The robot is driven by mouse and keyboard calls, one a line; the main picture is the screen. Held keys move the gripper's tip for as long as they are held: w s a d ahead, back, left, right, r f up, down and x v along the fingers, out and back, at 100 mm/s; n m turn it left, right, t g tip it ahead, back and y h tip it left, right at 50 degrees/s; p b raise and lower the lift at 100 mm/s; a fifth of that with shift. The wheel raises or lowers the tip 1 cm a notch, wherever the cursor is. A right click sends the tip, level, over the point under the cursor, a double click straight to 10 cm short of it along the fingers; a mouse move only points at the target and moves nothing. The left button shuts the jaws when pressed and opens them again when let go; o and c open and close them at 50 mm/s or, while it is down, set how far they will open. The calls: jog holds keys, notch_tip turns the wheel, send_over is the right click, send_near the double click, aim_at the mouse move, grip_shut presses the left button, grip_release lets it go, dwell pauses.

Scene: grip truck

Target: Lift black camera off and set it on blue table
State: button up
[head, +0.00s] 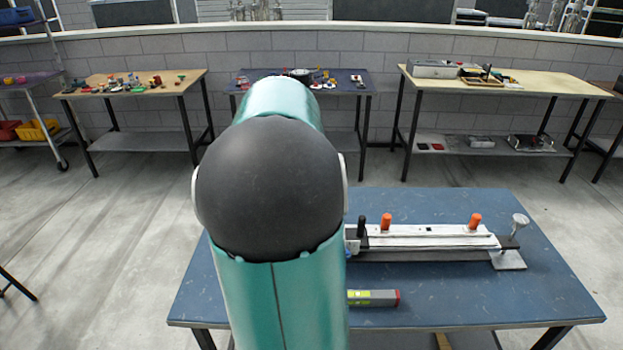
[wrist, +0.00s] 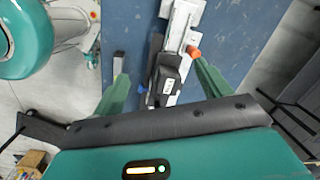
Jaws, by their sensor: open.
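In the wrist view the black camera (wrist: 168,75), a dark block with a small white label, sits at the near end of a silver slider rail (wrist: 181,24). My gripper (wrist: 162,68) is open; its two teal fingers stand apart, one to each side of the camera in the picture. I cannot tell whether either finger touches it. In the head view the rail (head: 430,236) lies on the blue table (head: 540,275). My arm hides the camera and the gripper there.
Orange knobs (head: 475,221) stand up from the rail, and one shows close to the right finger in the wrist view (wrist: 194,52). The table's right front is clear.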

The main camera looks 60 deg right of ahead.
jog(key=s+d+f+m+g, duration=0.1)
jog(key=s+d+f+m, duration=0.1)
jog(key=s+d+m, duration=0.55)
jog(key=f, duration=0.4)
jog(key=w+d+f+n, duration=0.1)
jog(key=f, duration=0.4)
jog(key=f+n, duration=0.1)
jog(key=f, duration=0.4)
jog(key=shift+w+d, duration=0.2)
jog(key=shift+w, duration=0.05)
jog(key=c, duration=1)
jog(key=shift+c, duration=0.2)
jog(key=shift+r, duration=1.25)
jog(key=shift+r, duration=2.5)
jog(key=shift+r, duration=0.15)
notch_tip(320, 180, up, 13)
dwell(0.3)
